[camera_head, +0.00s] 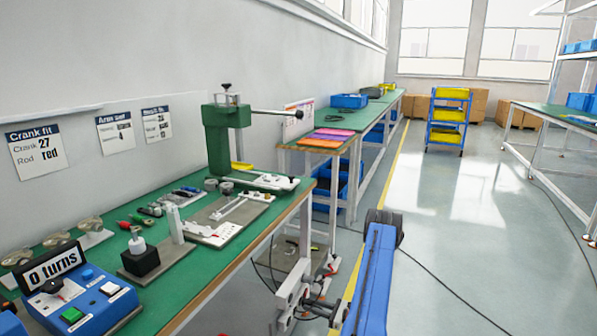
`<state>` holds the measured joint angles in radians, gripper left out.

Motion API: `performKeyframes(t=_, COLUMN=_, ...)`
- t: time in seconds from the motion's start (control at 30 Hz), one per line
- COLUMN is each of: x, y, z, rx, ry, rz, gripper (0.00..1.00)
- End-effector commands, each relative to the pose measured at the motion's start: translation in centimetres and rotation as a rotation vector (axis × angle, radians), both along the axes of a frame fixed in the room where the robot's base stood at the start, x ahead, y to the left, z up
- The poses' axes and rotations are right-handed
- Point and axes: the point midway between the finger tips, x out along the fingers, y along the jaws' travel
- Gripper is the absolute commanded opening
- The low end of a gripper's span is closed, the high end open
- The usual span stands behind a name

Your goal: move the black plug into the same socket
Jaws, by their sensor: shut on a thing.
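My gripper (303,292), grey and white, is low beside the front leg of the near green bench (165,305), below its top. It is shut on what looks like the black plug, which is too small and too covered by the jaws to make out clearly. Thin black cables (268,262) hang from the bench edge down to this spot. Small red parts (333,265) show close by. I cannot make out the socket.
My blue arm link fills the lower middle. The bench holds a green press (220,135), a blue "0 turns" box (78,292) and a black block (140,259). A blue trolley (447,120) stands far back. A black cable (455,295) crosses the otherwise clear floor at right.

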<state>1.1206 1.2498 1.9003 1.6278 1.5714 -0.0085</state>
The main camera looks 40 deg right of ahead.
Motion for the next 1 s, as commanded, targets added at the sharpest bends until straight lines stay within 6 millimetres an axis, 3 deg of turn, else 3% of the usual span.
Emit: performKeyframes(t=1.0, x=0.47, y=0.19, z=0.01, rx=0.000, ry=0.000, rz=0.000, gripper=0.00)
